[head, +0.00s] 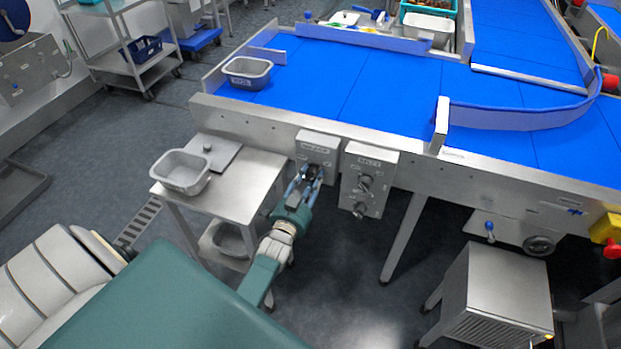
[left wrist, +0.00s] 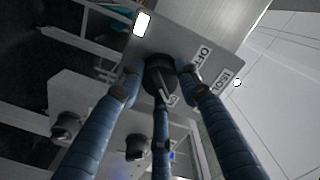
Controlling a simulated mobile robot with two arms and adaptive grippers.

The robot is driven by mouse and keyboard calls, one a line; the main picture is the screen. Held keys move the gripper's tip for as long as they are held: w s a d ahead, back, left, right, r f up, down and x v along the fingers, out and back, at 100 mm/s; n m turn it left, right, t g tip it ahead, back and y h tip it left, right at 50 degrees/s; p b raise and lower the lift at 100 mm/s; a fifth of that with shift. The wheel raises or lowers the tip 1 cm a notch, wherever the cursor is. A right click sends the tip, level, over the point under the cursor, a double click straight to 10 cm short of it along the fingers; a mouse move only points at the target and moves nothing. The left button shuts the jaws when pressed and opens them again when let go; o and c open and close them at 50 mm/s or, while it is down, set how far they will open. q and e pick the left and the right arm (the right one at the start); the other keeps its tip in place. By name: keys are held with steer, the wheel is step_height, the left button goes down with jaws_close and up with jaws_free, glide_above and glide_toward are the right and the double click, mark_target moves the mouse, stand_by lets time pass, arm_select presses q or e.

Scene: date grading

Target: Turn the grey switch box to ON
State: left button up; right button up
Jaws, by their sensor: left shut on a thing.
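The grey switch box (head: 318,146) hangs on the front side of the blue conveyor, above and right of a small steel table. My left gripper (head: 312,172) reaches up to its lower front and covers the knob in the head view. In the left wrist view, the blue fingers of my left gripper (left wrist: 163,82) are closed around a dark round knob (left wrist: 158,66). An OFF label (left wrist: 203,55) and an ON label (left wrist: 223,78) show on the box face to the right of the knob. I cannot tell which label the knob points to. My right gripper is not in view.
A second grey box (head: 368,160) with two knobs hangs close to the right. The small steel table (head: 232,180) with a grey tub (head: 181,172) stands to the left. A steel cabinet (head: 497,295) stands at the lower right. The blue belt (head: 380,90) lies above.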

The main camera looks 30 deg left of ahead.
arm_select(q)
steer(key=shift+w+r, duration=0.15)
steer(key=shift+r, duration=0.35)
steer(key=o, duration=1.2)
steer(key=shift+d, duration=0.1)
steer(key=shift+c, duration=0.2)
steer(key=shift+f, duration=0.1)
steer(key=shift+f, duration=0.1)
steer(key=shift+s+d+f, duration=0.1)
steer(key=shift+s, duration=0.25)
steer(key=v, duration=1.1)
steer(key=shift+s, duration=0.25)
